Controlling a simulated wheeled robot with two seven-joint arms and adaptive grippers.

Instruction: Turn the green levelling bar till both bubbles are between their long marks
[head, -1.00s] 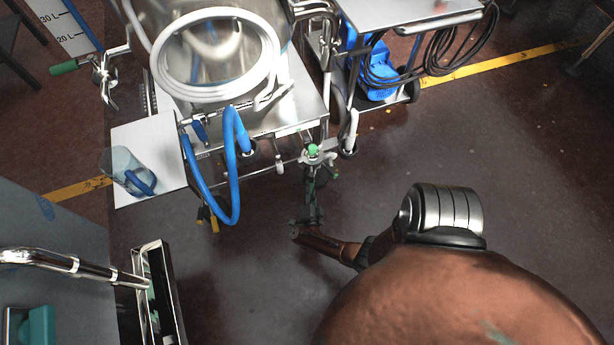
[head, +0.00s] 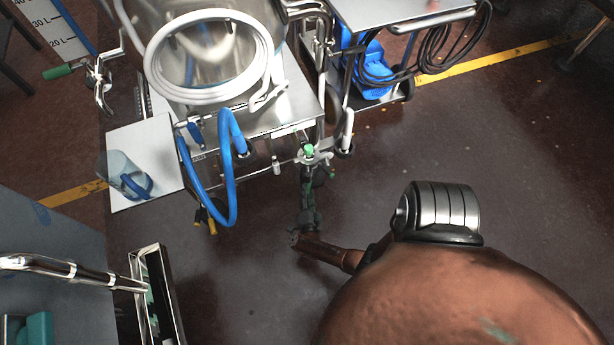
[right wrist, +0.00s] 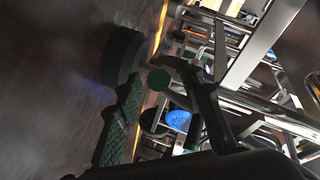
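A round green end (head: 309,150), which I take to be the levelling bar, sits on a metal fitting low at the front of the steel trolley in the head view. In the right wrist view the green round end (right wrist: 158,80) appears between the fingers; contact cannot be made out. My right gripper (head: 310,172), on the copper-coloured arm, is just below it in the head view. It also shows in the right wrist view (right wrist: 160,70), its fingers spread apart. The bubbles and their marks cannot be made out. My left gripper is out of view.
The trolley carries a coiled white hose (head: 152,70) and a blue hose (head: 229,185). A clear jug (head: 122,170) stands on a white board (head: 160,145). A second cart (head: 385,12) holds black cable. A chrome-framed box (head: 165,300) is at lower left.

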